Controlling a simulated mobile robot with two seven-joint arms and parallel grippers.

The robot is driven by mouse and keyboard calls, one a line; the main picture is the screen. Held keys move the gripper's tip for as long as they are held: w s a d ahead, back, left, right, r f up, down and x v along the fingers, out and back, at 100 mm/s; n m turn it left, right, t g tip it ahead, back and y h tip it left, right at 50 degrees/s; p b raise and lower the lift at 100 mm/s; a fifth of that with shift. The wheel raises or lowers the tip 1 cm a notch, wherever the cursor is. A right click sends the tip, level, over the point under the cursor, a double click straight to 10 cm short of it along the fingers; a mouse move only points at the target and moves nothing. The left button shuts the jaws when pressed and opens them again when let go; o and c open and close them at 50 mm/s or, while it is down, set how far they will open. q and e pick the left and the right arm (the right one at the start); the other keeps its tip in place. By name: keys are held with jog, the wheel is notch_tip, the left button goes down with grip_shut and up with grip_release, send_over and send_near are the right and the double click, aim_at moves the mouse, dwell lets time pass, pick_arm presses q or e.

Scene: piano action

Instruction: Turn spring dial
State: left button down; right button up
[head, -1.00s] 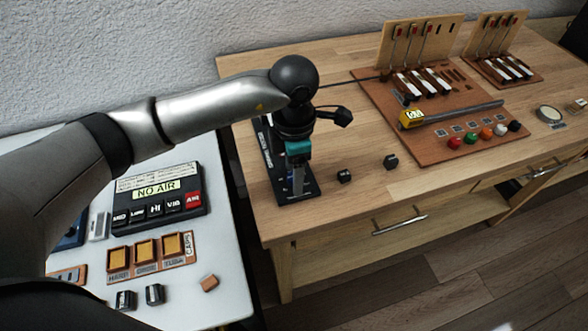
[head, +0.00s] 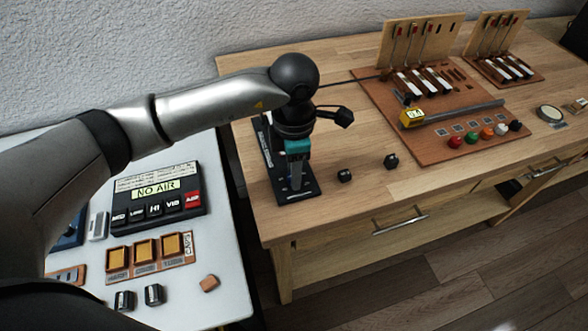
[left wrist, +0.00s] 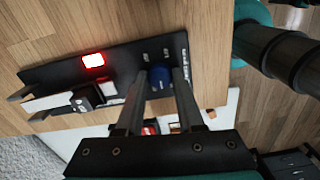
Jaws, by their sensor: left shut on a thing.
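The spring dial is a blue round knob (left wrist: 160,77) on a black panel (left wrist: 125,66) in the left wrist view. My left gripper (left wrist: 159,74) has its two fingers on either side of the knob and is shut on it. In the head view my left gripper (head: 297,180) points down over the black panel (head: 284,197) at the workbench's left end, and the knob is hidden there. A small display (left wrist: 94,60) glows red and white on the panel. My right gripper is in neither view.
Two small black blocks (head: 344,176) (head: 391,161) lie right of the panel on the wooden bench (head: 330,225). A brown board (head: 440,140) with levers and colored knobs stands further right. A white table (head: 225,285) with a "NO AIR" box (head: 157,190) is at left.

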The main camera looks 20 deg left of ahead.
pick_arm(q)
jog(key=shift+m+b, duration=0.55)
jog(key=shift+m, duration=0.45)
jog(key=c, duration=0.5)
grip_release()
notch_tip(320, 180, up, 15)
jog(key=shift+r+p, duration=0.2)
jog(key=shift+p, duration=0.75)
